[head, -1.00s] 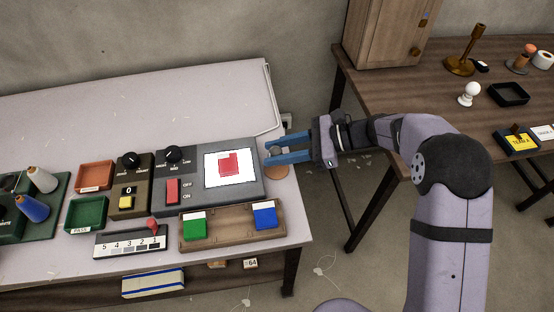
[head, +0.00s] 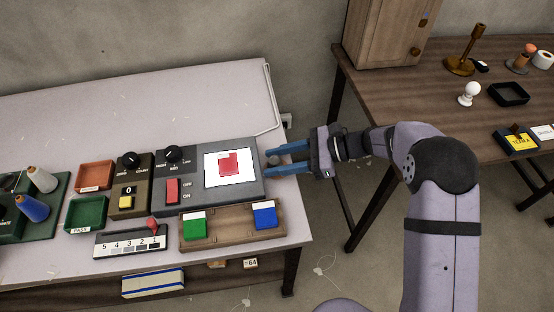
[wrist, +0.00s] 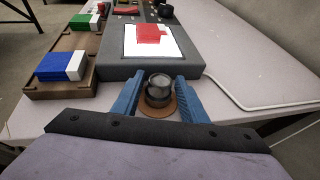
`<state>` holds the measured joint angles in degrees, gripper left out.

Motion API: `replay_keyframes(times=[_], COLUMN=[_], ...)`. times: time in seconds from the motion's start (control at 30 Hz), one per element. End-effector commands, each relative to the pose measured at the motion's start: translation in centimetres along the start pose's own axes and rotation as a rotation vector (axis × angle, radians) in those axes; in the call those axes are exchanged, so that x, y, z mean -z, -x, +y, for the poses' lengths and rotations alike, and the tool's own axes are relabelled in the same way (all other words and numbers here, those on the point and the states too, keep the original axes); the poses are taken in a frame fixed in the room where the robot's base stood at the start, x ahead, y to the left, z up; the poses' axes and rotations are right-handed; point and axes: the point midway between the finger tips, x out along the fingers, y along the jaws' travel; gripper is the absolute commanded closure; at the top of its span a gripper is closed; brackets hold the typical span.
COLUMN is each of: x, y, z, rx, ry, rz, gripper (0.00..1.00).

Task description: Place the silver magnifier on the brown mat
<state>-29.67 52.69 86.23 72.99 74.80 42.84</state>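The silver magnifier (wrist: 159,84) is a short, dark-grey metallic cylinder between the two blue fingers of my gripper (wrist: 159,90). The round brown mat (wrist: 158,112) is directly below, near the right edge of the grey table. The magnifier is upright over the mat; I cannot tell whether its base touches. In the head view my gripper (head: 270,159) reaches in from the right, the magnifier's top (head: 273,160) shows between the fingers, and the mat is mostly hidden.
A grey panel with a white sheet and red piece (head: 228,163) is just left of the gripper. A wooden tray (head: 225,233) with green and blue blocks is in front. A white cable (wrist: 255,104) lies behind on the table. The floor gap (head: 310,225) is to the right.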

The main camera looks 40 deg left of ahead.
Motion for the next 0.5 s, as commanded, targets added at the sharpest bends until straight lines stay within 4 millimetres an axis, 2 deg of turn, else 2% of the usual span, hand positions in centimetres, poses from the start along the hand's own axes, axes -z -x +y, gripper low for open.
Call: replay_keyframes(times=[0.33,0.5], x=[-0.4,-0.2], y=[0.2,1.8], z=[0.0,-0.1], rx=[0.0,0.003], ry=[0.0,0.0], rz=[0.0,0.0], gripper=[0.61,0.61])
